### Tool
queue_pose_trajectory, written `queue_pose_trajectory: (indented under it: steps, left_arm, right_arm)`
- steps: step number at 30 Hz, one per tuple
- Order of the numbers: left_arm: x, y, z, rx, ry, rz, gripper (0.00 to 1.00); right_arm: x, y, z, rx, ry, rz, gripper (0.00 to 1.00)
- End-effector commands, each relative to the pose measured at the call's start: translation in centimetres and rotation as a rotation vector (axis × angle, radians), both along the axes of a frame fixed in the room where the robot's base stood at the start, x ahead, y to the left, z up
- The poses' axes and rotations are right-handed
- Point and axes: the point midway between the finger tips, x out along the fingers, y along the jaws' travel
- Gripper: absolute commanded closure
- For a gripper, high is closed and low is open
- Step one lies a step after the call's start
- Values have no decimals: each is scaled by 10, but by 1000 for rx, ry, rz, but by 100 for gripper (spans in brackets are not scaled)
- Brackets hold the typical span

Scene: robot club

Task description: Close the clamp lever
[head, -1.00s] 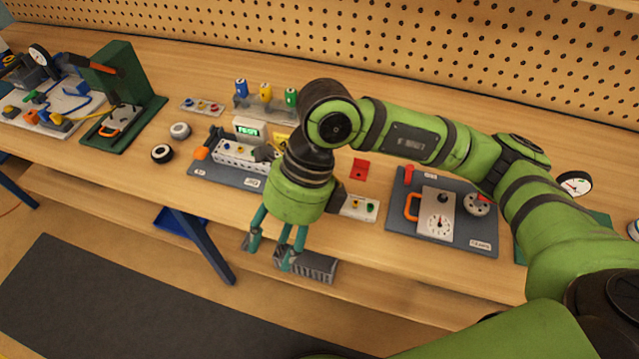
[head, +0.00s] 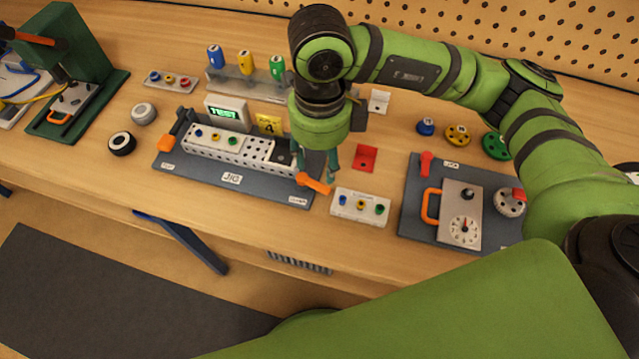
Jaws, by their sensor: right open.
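The grey jig board (head: 231,178) lies on the bench with a white perforated block (head: 215,147) on it. An orange clamp lever (head: 314,184) is at the board's right end, near a label that seems to read CLAMP. My right gripper (head: 320,168) points down over that end, open, with its teal fingers just behind and above the lever. I cannot tell whether they touch it. The gripper hides part of the clamp's base. A second orange-tipped lever (head: 170,140) stands at the board's left end. My left gripper is not in view.
A white strip with coloured plugs (head: 360,207) and a red block (head: 365,158) sit close to the right of the jig. A grey panel with a dial (head: 415,228) is further right. Behind the jig stands a rack with coloured cylinders (head: 247,84). Two wheels (head: 122,143) lie left.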

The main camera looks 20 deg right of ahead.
Motion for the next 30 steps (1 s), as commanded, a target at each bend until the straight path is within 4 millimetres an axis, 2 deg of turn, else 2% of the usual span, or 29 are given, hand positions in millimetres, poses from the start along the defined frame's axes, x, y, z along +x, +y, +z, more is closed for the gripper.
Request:
queue_pose_trajectory:
  steps: [1, 2, 7, 11, 19, 24, 30]
  left_arm:
    - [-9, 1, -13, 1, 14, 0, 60]
    - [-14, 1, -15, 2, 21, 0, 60]
    - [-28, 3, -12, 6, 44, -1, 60]
    - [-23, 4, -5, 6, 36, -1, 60]
    - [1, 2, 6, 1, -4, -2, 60]
    - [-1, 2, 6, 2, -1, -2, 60]
    - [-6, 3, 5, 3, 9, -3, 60]
  right_arm:
    - [0, 0, -12, 1, -1, 1, 51]
    - [0, 0, -14, 1, -1, 1, 51]
    - [-1, 0, -22, 1, 4, -1, 51]
    - [-1, 0, -38, 0, 6, -1, 51]
    - [0, 0, -75, 2, 3, -1, 51]
    - [0, 0, -84, 2, 1, 0, 51]
    - [0, 0, -84, 3, 0, 1, 51]
